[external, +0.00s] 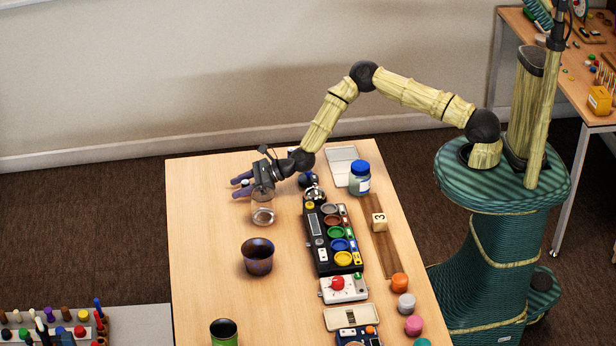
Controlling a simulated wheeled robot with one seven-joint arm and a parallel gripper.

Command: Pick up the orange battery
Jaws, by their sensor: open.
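No thing is clear enough to name for certain as the orange battery. A short orange round piece (399,282) stands at the right edge of the table, and I cannot tell whether it is the battery. My gripper (237,187) is over the far left part of the table, with its bluish fingers pointing left. It is open, and I see nothing held between the fingers. It is well apart from the orange piece.
A black tray (319,262) with coloured round pots runs down the table's middle right. The table's left strip is clear.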

